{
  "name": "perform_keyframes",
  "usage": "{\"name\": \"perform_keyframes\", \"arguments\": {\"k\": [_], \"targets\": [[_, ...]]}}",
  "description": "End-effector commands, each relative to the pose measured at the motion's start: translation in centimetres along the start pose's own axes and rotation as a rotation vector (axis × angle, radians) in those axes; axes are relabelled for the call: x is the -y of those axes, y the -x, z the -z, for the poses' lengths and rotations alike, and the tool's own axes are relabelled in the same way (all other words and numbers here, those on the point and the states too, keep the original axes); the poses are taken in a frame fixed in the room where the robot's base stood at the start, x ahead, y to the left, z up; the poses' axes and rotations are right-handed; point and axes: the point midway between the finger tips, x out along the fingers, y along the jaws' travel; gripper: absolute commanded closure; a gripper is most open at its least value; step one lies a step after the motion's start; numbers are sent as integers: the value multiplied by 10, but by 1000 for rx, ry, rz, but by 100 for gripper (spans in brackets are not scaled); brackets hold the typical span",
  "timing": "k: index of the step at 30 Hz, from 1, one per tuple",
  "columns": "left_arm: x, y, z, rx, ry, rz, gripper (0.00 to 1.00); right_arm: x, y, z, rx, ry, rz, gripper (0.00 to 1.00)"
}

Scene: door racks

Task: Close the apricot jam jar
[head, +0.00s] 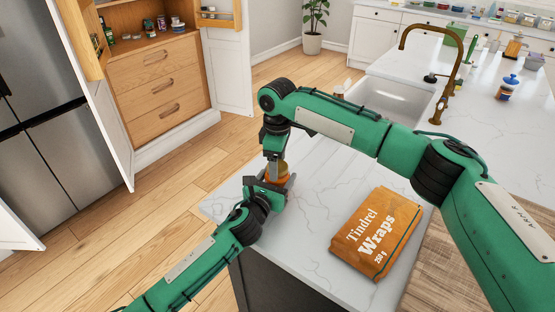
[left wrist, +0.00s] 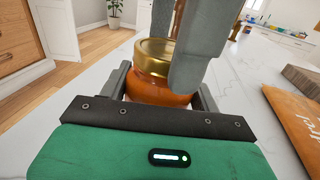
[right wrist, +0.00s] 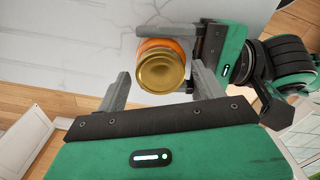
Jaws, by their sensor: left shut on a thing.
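The apricot jam jar (head: 281,174) has orange contents and a gold lid (left wrist: 156,52). It stands upright at the counter's near corner, and the lid sits on its top. My left gripper (head: 270,186) is shut around the jar's body from the side; in the left wrist view the jar (left wrist: 160,90) is between its fingers. My right gripper (right wrist: 160,71) points down from above, its fingers apart on either side of the lid. A gap shows between the left finger and the lid in the right wrist view. Whether the lid is fully seated is unclear.
An orange Tindrel Wraps packet (head: 377,234) lies on the white counter (head: 310,225) to the right, beside a wooden board (head: 450,260). A sink (head: 385,98) with a brass faucet (head: 457,75) is behind. An open cabinet (head: 155,60) stands back left.

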Motion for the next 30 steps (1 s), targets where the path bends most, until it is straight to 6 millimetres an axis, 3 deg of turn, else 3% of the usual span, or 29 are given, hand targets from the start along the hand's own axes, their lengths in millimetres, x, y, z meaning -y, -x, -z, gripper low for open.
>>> {"name": "perform_keyframes", "arguments": {"k": [1, 6, 17, 18, 21, 30], "targets": [[0, 0, 1, -2, 0, 0, 100, 0, 0, 0, 0, 0, 0, 41], [0, 0, 1, -2, -1, 0, 100, 0, 0, 0, 0, 0, 0, 73], [0, 0, 1, -1, -1, 1, 100, 0, 1, 0, -1, -13, -1, 74], [0, 0, 1, -1, -1, 1, 100, 0, 1, 0, -1, -13, -1, 39], [0, 0, 1, -1, -1, 1, 100, 0, 0, 0, -1, -12, -1, 21], [0, 0, 1, -1, 0, 0, 100, 0, 2, 0, -1, -12, -1, 21]]}}
